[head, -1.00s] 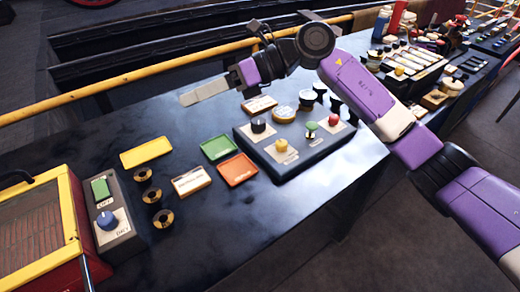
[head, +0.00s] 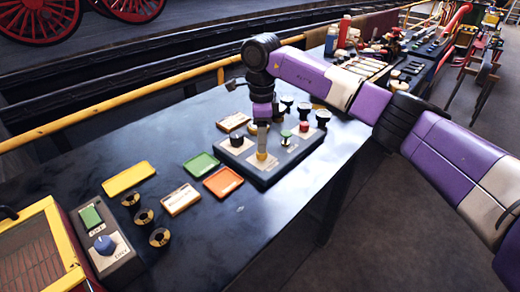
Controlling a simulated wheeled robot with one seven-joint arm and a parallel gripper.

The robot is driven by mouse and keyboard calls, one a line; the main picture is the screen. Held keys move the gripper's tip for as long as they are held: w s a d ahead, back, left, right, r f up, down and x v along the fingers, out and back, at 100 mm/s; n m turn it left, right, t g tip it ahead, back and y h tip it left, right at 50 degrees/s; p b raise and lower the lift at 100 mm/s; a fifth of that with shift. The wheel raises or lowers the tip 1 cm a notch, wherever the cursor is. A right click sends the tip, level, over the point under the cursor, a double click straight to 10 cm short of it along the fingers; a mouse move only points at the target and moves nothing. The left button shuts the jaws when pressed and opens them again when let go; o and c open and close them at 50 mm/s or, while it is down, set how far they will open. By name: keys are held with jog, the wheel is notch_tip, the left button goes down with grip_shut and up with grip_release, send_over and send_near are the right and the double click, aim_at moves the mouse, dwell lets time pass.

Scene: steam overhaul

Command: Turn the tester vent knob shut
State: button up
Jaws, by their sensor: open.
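The tester (head: 246,174) is a dark grey box on the bench with several knobs on pale label plates. It carries a black knob (head: 237,139), a yellow knob (head: 262,156), a green-topped knob (head: 286,135) and a red knob (head: 303,127). The plate lettering is too small to read, so I cannot tell which is the vent knob. My gripper (head: 262,148) points straight down at the yellow knob, its open fingers at or just above it. The fingers hide part of the knob, and I cannot tell whether they touch it.
Green (head: 201,164) and orange (head: 222,182) trays lie left of the tester, with a yellow tray (head: 128,177) further left. A grey box with a blue knob (head: 104,245) stands at the lower left. Dark knobs stand behind the tester. The bench front is clear.

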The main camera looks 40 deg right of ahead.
aim_at(262, 156)
jog(key=shift+f, duration=2.35)
grip_shut()
